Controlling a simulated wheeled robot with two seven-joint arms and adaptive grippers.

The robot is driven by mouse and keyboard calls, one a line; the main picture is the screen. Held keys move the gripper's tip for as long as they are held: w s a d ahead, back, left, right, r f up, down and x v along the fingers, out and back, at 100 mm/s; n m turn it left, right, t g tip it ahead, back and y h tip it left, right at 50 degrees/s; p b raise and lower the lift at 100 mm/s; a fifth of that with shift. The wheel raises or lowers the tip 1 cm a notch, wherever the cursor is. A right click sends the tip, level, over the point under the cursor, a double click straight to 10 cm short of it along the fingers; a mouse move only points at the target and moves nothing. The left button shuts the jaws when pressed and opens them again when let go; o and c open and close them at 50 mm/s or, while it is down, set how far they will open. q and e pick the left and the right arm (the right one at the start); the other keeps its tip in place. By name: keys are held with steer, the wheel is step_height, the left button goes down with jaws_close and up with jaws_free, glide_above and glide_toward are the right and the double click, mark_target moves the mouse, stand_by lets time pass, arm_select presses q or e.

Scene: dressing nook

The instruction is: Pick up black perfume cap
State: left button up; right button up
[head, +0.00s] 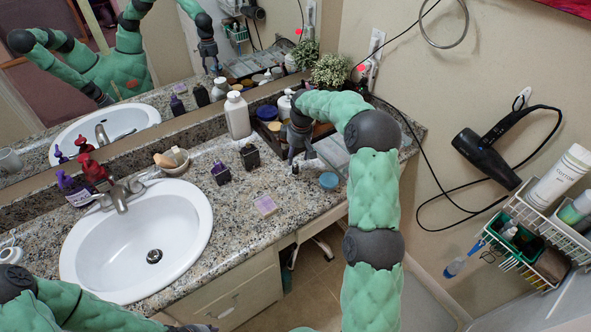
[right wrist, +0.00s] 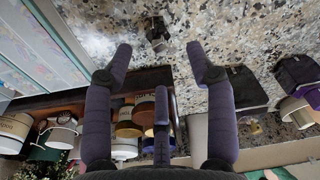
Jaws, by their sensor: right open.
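A small black cap-like piece (head: 295,168), which I take for the black perfume cap, stands on the granite counter (head: 300,203). In the right wrist view the dark piece (right wrist: 156,32) is ahead of the fingertips and roughly midway between them, apart from both. My right gripper (head: 299,155) is just behind and above it in the head view. Its purple-grey fingers are spread and empty in the right wrist view (right wrist: 161,58). Part of my left arm shows at the lower left of the head view; dark parts at its end (head: 190,328) are mostly cut off.
Two dark perfume bottles (head: 221,174) (head: 250,158) stand left of the cap. A tray with jars (right wrist: 128,112) lies behind the gripper. The sink (head: 137,240) is left; a white bottle (head: 237,115) stands by the mirror.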

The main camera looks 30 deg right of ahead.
mark_target(296, 163)
step_height(296, 163, down, 5)
steer(key=shift+a+b, duration=0.1)
steer(key=shift+b, duration=1.15)
steer(key=shift+r, duration=0.1)
steer(key=c, duration=0.9)
